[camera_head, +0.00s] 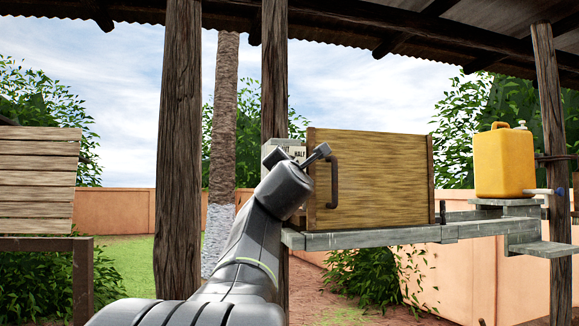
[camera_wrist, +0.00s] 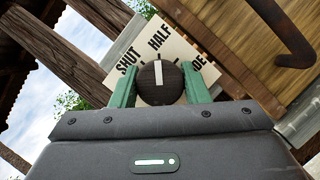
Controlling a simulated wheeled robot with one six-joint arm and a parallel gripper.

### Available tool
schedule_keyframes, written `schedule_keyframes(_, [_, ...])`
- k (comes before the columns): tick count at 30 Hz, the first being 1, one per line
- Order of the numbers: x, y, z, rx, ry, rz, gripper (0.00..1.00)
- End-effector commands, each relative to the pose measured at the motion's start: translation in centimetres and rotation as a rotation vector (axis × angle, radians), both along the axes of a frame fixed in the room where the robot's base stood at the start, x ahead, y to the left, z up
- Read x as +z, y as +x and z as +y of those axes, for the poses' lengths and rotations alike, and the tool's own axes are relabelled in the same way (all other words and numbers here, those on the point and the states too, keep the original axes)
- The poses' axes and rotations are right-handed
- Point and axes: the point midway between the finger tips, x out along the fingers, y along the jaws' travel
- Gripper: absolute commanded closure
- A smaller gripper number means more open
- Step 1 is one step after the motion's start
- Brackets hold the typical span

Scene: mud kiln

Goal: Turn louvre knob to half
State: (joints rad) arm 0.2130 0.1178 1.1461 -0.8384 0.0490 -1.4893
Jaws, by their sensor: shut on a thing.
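The louvre knob (camera_wrist: 174,84) is a dark round dial with a white pointer line, in the middle of the wrist view. Its pointer stands straight up in that view, toward the word HALF. The pale label plate (camera_wrist: 179,43) behind it reads SHUT, HALF and a third word partly hidden by a finger. My gripper (camera_wrist: 159,80) is shut on the knob, with a green finger on each side. In the head view the plate (camera_head: 270,147) shows beside the wooden box, and my gripper hides the knob.
A wooden door with a dark curved handle (camera_head: 334,182) is just right of my gripper. A grey ledge (camera_head: 375,237) runs below it. A yellow jerrycan (camera_head: 503,162) stands at the right. Wooden posts (camera_head: 180,150) stand left of my arm.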

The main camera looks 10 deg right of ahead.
Motion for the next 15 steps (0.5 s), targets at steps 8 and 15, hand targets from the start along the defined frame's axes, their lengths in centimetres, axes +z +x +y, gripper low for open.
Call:
schedule_keyframes(8, [-0.03, 0.01, 0.00, 0.000, 0.001, 0.000, 0.81])
schedule_keyframes(15, [-0.02, 0.00, -0.01, 0.000, 0.001, 0.000, 0.39])
